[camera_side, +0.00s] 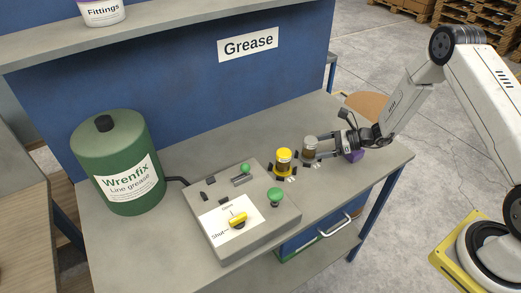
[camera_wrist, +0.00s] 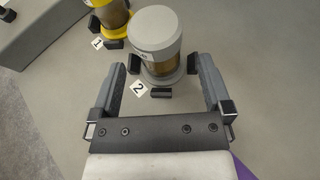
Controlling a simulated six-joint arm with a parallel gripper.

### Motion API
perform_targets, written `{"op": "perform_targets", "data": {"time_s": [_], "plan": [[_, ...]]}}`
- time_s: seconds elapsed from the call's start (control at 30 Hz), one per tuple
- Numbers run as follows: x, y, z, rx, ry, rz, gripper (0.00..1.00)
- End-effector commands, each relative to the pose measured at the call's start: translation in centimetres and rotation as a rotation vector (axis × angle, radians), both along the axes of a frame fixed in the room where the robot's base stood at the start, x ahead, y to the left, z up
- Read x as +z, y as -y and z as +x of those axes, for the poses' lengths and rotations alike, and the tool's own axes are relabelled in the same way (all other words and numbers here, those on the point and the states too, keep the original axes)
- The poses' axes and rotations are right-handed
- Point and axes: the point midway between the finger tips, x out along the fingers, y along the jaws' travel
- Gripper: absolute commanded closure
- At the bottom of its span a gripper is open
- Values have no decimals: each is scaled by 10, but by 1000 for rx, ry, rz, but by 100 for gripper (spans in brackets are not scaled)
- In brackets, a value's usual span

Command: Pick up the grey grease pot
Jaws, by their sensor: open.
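The grey grease pot (camera_side: 310,148) stands upright on the bench beside the number 2 marker. In the wrist view its grey lid and brown body (camera_wrist: 155,42) show just ahead of my gripper. My gripper (camera_wrist: 165,75) is open, with one finger on each side of the near part of the pot. The fingers look clear of the pot on the left; on the right the finger is very close, and I cannot tell if it touches. In the side view my gripper (camera_side: 322,146) reaches in from the right, level with the pot.
A yellow-lidded pot (camera_side: 284,160) stands close to the left, by the number 1 marker (camera_wrist: 97,42). Small black blocks (camera_wrist: 161,93) sit around the pots. A grey panel with green knobs (camera_side: 275,197) lies further left, near a green Wrenfix drum (camera_side: 103,150). A purple object (camera_side: 354,156) lies beneath my wrist.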

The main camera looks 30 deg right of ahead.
Motion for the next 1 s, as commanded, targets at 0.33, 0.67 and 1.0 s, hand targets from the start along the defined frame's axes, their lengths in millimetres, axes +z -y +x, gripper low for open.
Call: {"op": "perform_targets", "data": {"time_s": [0.33,0.67,1.0], "plan": [[-14,-28,21,2,-1,0,0],[-15,-30,24,-1,0,-1,0],[-15,-30,24,0,-1,-1,25]]}}
